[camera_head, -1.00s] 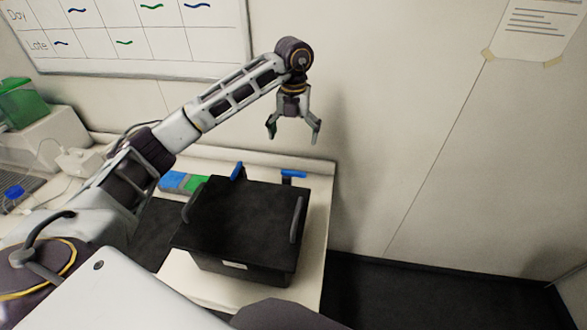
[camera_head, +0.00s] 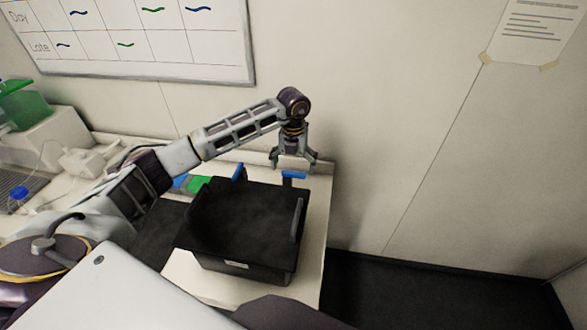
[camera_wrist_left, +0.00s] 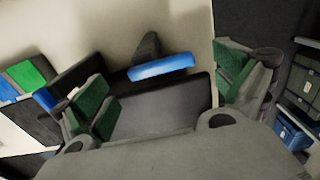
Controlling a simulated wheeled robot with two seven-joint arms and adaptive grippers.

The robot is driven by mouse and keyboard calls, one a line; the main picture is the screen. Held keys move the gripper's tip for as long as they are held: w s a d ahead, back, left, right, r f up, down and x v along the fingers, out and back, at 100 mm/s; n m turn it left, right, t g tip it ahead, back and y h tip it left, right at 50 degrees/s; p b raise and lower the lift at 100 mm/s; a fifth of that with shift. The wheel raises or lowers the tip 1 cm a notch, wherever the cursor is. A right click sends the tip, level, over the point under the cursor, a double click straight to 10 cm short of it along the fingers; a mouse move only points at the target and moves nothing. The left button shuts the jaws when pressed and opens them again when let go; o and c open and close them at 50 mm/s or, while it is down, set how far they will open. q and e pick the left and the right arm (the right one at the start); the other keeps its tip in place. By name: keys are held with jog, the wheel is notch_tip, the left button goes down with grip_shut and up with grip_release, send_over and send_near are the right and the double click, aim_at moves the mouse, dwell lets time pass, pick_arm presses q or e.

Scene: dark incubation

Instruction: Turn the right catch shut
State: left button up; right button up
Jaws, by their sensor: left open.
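A black box (camera_head: 240,223) with a dark top and raised side handles stands on the pale bench. The right catch (camera_head: 294,175) is a blue bar at its back right, lying sideways. The left catch (camera_head: 238,172), also blue, points in a different direction, front to back. My left gripper (camera_head: 295,163) is open and empty just above the right catch, apparently not touching it. In the left wrist view the right catch (camera_wrist_left: 162,67) lies between the spread green-padded fingers. My right gripper is not in view.
Blue and green blocks (camera_head: 198,184) lie left of the box. White equipment (camera_head: 75,150) stands farther left. The wall is close behind the bench, and the bench's right edge (camera_head: 325,225) is near the box.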

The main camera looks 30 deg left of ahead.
aim_at(293, 175)
pick_arm(q)
jog(key=shift+f, duration=1.1)
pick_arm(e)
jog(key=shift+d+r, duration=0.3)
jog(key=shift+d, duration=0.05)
pick_arm(q)
jog(key=c, duration=1)
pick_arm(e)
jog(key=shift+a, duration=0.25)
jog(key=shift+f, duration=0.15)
